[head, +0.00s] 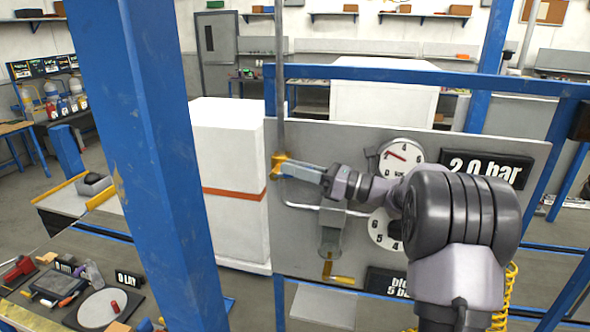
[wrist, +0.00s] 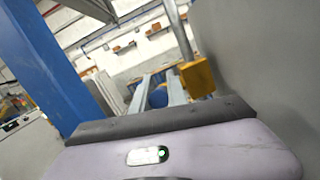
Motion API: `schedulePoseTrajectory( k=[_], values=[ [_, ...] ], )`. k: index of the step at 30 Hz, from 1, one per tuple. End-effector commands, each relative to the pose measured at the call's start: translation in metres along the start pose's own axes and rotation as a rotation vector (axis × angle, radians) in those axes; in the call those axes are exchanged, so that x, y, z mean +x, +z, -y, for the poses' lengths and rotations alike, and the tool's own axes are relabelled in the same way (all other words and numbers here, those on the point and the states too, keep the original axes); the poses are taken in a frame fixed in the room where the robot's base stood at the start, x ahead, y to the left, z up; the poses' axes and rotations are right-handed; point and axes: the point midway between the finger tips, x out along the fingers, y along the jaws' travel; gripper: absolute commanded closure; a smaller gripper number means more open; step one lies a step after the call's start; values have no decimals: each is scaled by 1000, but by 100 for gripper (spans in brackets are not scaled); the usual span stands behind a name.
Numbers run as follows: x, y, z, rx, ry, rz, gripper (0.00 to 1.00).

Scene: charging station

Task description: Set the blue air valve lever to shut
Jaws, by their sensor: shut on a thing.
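The brass-yellow valve body (head: 279,166) sits on a vertical grey pipe at the left edge of the grey panel. It also shows in the wrist view (wrist: 197,77), just right of my fingers. My gripper (head: 302,172) reaches in from the right, its fingers pointing left close to the valve body. In the wrist view, my gripper (wrist: 158,92) has its two pale fingers around a small bluish piece (wrist: 158,97), which appears to be the blue lever. The fingers hide most of the lever, so its exact angle cannot be told.
The grey panel (head: 300,245) carries a round gauge (head: 400,157), a "2.0 bar" sign (head: 486,169) and a lower yellow handle (head: 340,280). A blue post (head: 150,170) stands at the left, with white cabinets (head: 225,150) behind. My arm covers the panel's right part.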

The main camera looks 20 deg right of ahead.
Motion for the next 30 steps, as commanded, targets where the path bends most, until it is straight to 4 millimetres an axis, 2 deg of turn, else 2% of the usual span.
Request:
schedulePoseTrajectory(
  k=[3, 4, 5, 15, 17, 25, 30],
  values=[
    [0, -2, 0, 2, 1, -4, 100],
    [0, -2, 0, 2, 1, -4, 77],
    [0, -2, 0, 2, 1, -4, 72],
    [-5, -1, 1, 0, -2, -2, 72],
    [-15, -1, 1, 1, -2, -2, 72],
    [-89, -1, 1, 1, -4, -2, 72],
    [-115, -1, 0, 2, -1, -3, 72]
  ],
)
